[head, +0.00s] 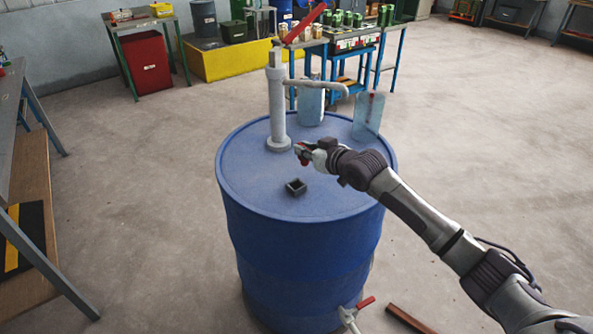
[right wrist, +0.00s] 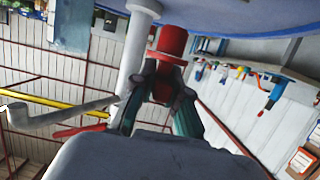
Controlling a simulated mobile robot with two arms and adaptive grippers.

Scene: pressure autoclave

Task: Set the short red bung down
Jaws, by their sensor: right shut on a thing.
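The short red bung (right wrist: 172,42) is held between the fingertips of my right gripper (right wrist: 165,85). In the head view the right gripper (head: 306,150) is over the blue drum's top (head: 245,172), just right of the pump's base, and only a little of the red bung (head: 303,158) shows. I cannot tell whether the bung touches the drum top. A small dark square holder (head: 296,187) sits on the drum in front of the gripper. My left gripper is not in view.
A grey hand pump (head: 278,110) with a red handle and a side spout stands on the drum. A clear bluish container (head: 311,105) and a clear panel (head: 369,112) are at the drum's back.

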